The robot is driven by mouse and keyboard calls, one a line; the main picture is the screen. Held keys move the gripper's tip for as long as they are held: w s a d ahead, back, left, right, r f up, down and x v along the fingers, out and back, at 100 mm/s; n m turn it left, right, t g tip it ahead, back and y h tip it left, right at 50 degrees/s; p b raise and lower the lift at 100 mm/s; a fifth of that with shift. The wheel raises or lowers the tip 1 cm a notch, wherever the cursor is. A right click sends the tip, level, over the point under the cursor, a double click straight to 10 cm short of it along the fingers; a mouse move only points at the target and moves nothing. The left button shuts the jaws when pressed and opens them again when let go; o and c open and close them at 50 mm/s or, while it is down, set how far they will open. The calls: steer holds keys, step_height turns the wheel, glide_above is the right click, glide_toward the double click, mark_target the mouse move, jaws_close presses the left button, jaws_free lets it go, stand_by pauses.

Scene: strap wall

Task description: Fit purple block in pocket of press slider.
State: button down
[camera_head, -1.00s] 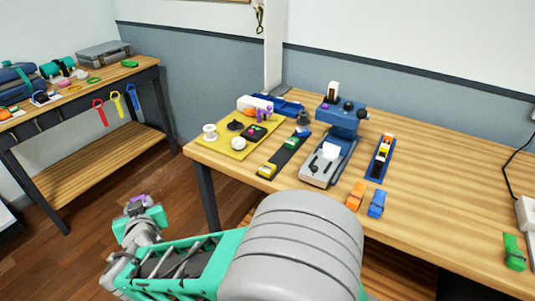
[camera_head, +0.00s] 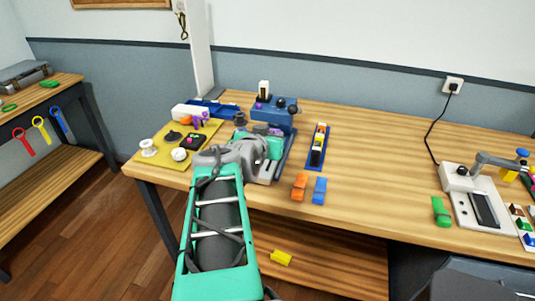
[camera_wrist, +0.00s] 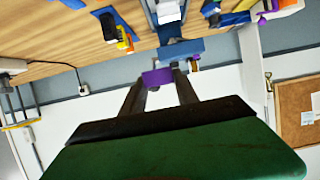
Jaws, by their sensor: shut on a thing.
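The purple block (camera_wrist: 157,77) is between the fingertips of my gripper (camera_wrist: 158,86) in the wrist view, gripped and held clear of the table. The blue press (camera_head: 274,112) stands on the table and also shows beyond the block in the wrist view (camera_wrist: 181,50). Its pale slider part (camera_wrist: 167,11) shows at the top of the wrist view. In the head view my gripper (camera_head: 268,148) is at the front of the press and covers much of its base.
A blue rack (camera_head: 317,146) with small blocks stands right of the press. An orange block (camera_head: 299,187) and a blue block (camera_head: 320,190) lie in front. A yellow mat (camera_head: 165,153) with several small items lies left. The table's middle right is clear.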

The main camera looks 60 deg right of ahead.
steer(key=w+d+f, duration=0.2)
steer(key=d+f, duration=0.1)
steer(key=d, duration=0.1)
steer(key=w+d+f+p, duration=0.1)
steer(key=w+d+f, duration=0.1)
steer(key=d+f, duration=0.1)
steer(key=w+d+f, duration=0.2)
steer(key=d+f, duration=0.1)
steer(key=d, duration=0.2)
steer(key=shift+w+d+f+p, duration=0.1)
steer(key=shift+w+f+p, duration=0.25)
step_height(320, 180, down, 3)
steer(key=shift+r+p, duration=0.2)
steer(key=shift+p, duration=0.2)
steer(key=shift+f+b, duration=0.5)
steer(key=shift+f, duration=0.1)
steer(key=shift+f+b, duration=0.3)
steer(key=shift+b, duration=0.1)
steer(key=c, duration=0.9)
jaws_free()
steer(key=shift+r, duration=0.1)
